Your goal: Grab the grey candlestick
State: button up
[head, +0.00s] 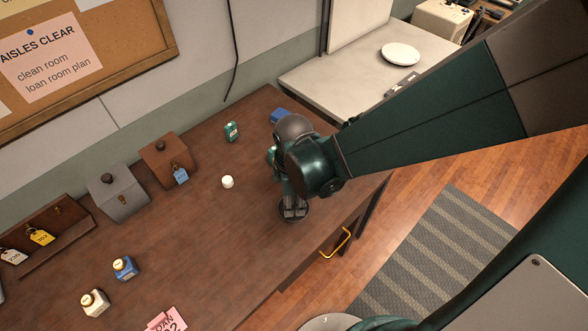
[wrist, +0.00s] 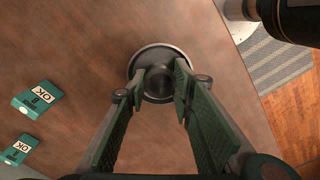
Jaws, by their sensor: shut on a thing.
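The grey candlestick (head: 283,214) stands upright on the brown wooden table, near its front edge in the head view. My gripper (head: 294,208) reaches down over it from above and hides most of it. In the wrist view, the candlestick's round base and darker centre (wrist: 159,80) lie between the two fingertips. My gripper (wrist: 156,88) is shut on the candlestick; the base appears to rest on the tabletop.
A blue item (head: 280,116) sits behind my arm. Grey (head: 117,192) and brown (head: 163,158) boxes line the wall side. A yellow handle (head: 337,243) is below the front edge.

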jog(key=shift+r+p, duration=0.55)
jog(key=shift+r, duration=2.85)
